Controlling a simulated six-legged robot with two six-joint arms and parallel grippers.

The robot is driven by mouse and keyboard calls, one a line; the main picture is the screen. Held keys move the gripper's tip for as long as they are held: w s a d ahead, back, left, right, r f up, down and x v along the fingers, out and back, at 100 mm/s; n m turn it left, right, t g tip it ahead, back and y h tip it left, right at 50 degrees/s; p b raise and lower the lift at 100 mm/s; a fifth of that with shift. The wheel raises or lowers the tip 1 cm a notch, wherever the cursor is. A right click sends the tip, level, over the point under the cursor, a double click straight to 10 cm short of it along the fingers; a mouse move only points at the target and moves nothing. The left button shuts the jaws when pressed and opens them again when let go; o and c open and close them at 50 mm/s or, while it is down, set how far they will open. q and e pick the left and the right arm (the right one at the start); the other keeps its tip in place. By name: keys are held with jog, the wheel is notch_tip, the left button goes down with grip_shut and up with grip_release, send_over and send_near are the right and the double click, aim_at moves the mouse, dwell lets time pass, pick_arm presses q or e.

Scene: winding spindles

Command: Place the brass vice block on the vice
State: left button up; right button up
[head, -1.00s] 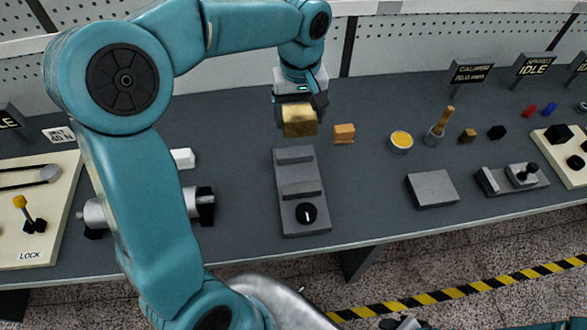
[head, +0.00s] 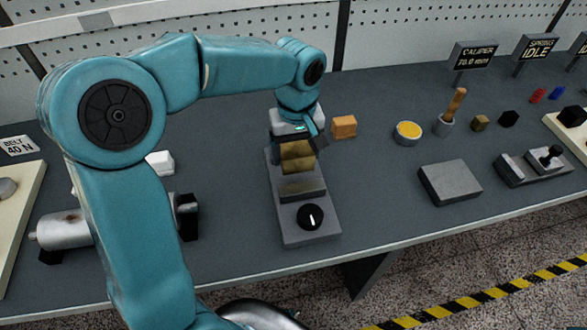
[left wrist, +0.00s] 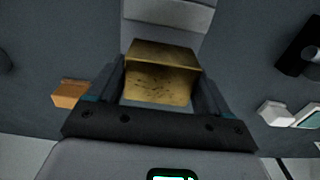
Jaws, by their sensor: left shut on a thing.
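The brass vice block (head: 298,158) is held in my left gripper (head: 297,150) over the far end of the vice. The vice (head: 305,230) is a long grey body with raised jaws and a black knob at its near end. In the left wrist view the brass block (left wrist: 160,75) sits between both fingers of the gripper (left wrist: 160,92), with the grey vice (left wrist: 168,12) beyond it. The block hides the vice's far jaw in the head view; I cannot tell whether it touches the vice. My right gripper is not in view.
An orange block (head: 344,127) stands just right of the vice's far end. A cup of yellow stuff (head: 408,133), a brush pot (head: 444,125) and a grey plate (head: 450,182) lie farther right. A metal roller (head: 62,230) is left, partly behind my arm.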

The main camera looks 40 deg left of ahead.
aim_at(297, 161)
pick_arm(q)
notch_tip(297, 161, down, 4)
jog(key=b, duration=0.3)
jog(key=shift+a, duration=0.2)
jog(key=shift+d+r, duration=0.2)
jog(key=shift+d, duration=0.05)
jog(key=shift+d+f, duration=0.1)
jog(key=o, duration=1.6)
jog(key=shift+a+f, duration=0.2)
jog(key=shift+o, duration=0.2)
jog(key=shift+d+r, duration=0.1)
jog(key=shift+d, duration=0.05)
jog(key=shift+r, duration=0.65)
notch_tip(297, 161, up, 10)
jog(key=shift+r+p, duration=0.1)
jog(key=shift+p, duration=0.9)
jog(key=shift+r, duration=0.4)
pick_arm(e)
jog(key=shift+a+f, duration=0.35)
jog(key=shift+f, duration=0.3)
